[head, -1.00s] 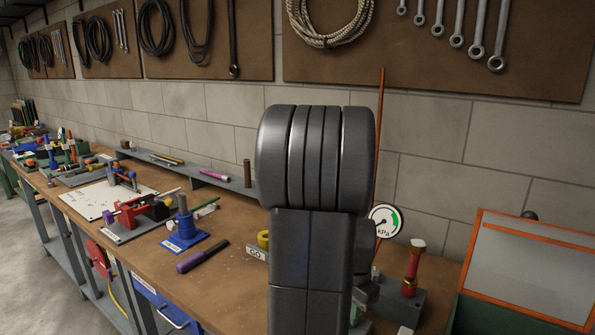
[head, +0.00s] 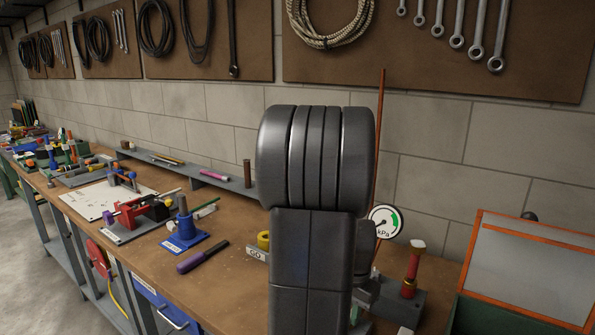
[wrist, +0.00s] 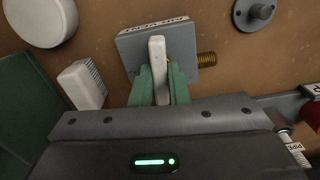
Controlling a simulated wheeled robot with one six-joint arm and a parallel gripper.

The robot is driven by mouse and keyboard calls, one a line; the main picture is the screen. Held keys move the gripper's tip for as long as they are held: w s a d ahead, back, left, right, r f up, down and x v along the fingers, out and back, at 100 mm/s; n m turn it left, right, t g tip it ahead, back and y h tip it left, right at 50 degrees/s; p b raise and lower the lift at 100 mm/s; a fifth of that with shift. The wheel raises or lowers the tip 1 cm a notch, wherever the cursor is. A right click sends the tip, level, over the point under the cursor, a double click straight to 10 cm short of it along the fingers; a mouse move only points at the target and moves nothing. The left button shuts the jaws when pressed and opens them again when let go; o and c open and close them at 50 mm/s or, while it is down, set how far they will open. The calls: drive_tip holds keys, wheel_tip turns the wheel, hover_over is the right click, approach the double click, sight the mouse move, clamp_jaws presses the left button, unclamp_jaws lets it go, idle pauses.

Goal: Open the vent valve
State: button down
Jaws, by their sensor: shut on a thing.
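The vent valve (wrist: 180,42) is a grey block with a white label strip at the top of the wrist view, with a threaded brass fitting on its right side. Its pale lever handle (wrist: 157,55) runs from the block down between my fingers. My gripper (wrist: 161,84) has green fingers, one on each side of the lever, and is shut on it. In the head view my own arm hides the gripper and the valve.
In the wrist view, a white brush-like block (wrist: 82,84) and a round pale knob (wrist: 40,18) lie left, and a grey round fitting (wrist: 256,12) upper right. In the head view, a kPa gauge (head: 385,221) and a red-and-brass post (head: 412,270) stand right of my arm.

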drive_tip(key=c, duration=1.3)
unclamp_jaws()
drive_tip(key=shift+n, duration=0.3)
wheel_tip(320, 180, up, 6)
drive_tip(key=p, duration=0.5)
drive_tip(key=shift+r, duration=0.1)
